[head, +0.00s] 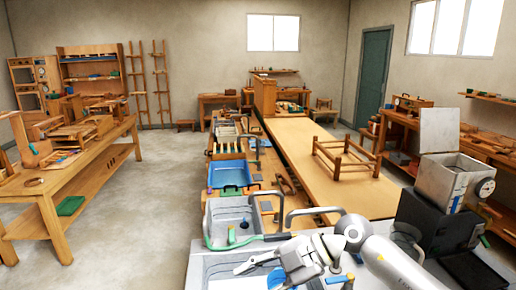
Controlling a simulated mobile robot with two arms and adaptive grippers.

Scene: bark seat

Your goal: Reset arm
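My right arm comes in from the lower right over the near counter. Its gripper (262,275) points left over the front metal basin (214,268). The fingers look spread, with one long grey finger reaching left and the other partly hidden near the bottom edge. A blue item (277,279) shows close to the fingers; I cannot tell whether it touches them. My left arm and gripper are not in view.
A sink (223,230) with a tap and a blue tray (231,174) lie beyond the gripper. A wooden frame (346,158) stands on the long bench (300,137). A black box (432,226) bearing a metal box (451,179) is at right. The left floor aisle is clear.

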